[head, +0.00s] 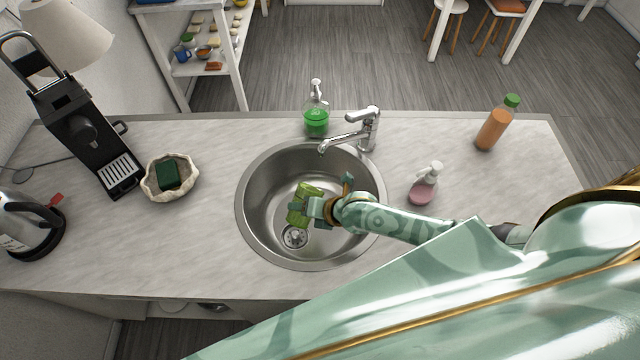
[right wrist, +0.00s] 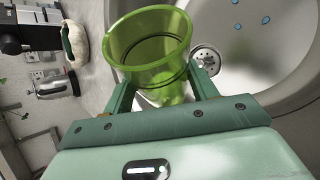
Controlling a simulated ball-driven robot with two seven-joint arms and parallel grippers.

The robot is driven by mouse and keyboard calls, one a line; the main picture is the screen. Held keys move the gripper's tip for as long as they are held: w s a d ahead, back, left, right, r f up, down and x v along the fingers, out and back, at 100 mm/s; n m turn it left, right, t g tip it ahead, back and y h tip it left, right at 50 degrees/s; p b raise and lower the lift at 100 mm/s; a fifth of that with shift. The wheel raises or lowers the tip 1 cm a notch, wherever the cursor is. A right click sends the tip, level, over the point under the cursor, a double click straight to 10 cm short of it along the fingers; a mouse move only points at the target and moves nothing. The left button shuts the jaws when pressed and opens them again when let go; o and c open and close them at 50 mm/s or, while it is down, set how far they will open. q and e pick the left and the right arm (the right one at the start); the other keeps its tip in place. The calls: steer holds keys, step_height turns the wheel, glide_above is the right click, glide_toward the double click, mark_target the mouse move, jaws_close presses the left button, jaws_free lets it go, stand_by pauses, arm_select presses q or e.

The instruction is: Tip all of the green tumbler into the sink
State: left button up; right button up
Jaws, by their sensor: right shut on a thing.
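The green tumbler (head: 304,203) is see-through and is held inside the sink bowl, above the drain area. My right gripper (head: 318,208) is shut on its side. The tumbler looks tilted far over, not upright. In the right wrist view the tumbler (right wrist: 150,50) sits between both fingers, its round mouth at the top of the picture. I see no clear liquid in it, but cannot be sure. The round steel sink (head: 256,238) has several small blue drops on its surface in the right wrist view (right wrist: 265,20). My left gripper is not in view.
The faucet (head: 366,128) stands behind the sink, with a green soap bottle (head: 316,120) beside it. A pink pump bottle (head: 424,187) and an orange bottle (head: 493,128) stand to the right. A sponge bowl (head: 152,190), coffee machine (head: 85,135) and kettle (head: 30,225) are left.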

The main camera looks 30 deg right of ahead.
mark_target(298, 224)
steer(key=shift+a+f+n+t+h, duration=0.1)
steer(key=shift+f+n+t+h, duration=0.2)
steer(key=shift+f+t+h, duration=0.15)
steer(key=shift+s+a+f+n+t+h+b, duration=0.15)
steer(key=shift+f+n+t+h+b, duration=0.1)
steer(key=shift+f+b, duration=0.2)
steer(key=shift+s+a+f+n+t+h+b, duration=0.1)
steer(key=shift+a+f+n+h+b, duration=0.1)
steer(key=shift+f+b, duration=0.25)
steer(key=f+b, duration=0.1)
steer(key=b, duration=0.1)
steer(key=s+a+f+n+t+h+b, duration=0.1)
steer(key=b, duration=0.2)
steer(key=shift+a+t+h, duration=0.2)
steer(key=shift+t+h, duration=0.1)
steer(key=r, duration=0.1)
steer(key=a+r+n+t+h+b, duration=0.1)
steer(key=r+n+b, duration=0.1)
steer(key=shift+s+a+r+t+h, duration=0.15)
steer(key=shift+s+r+t+h, duration=0.15)
steer(key=shift+s, duration=0.1)
steer(key=shift+s+a+r+t+h+b, duration=0.15)
steer(key=shift+r+t+h+b, duration=0.15)
steer(key=shift+r+b, duration=0.2)
steer(key=shift+r, duration=0.4)
steer(key=shift+n, duration=0.25)
step_height(298, 224, up, 6)
steer(key=p, duration=0.6)
steer(key=shift+p, duration=0.4)
steer(key=shift+f, duration=0.15)
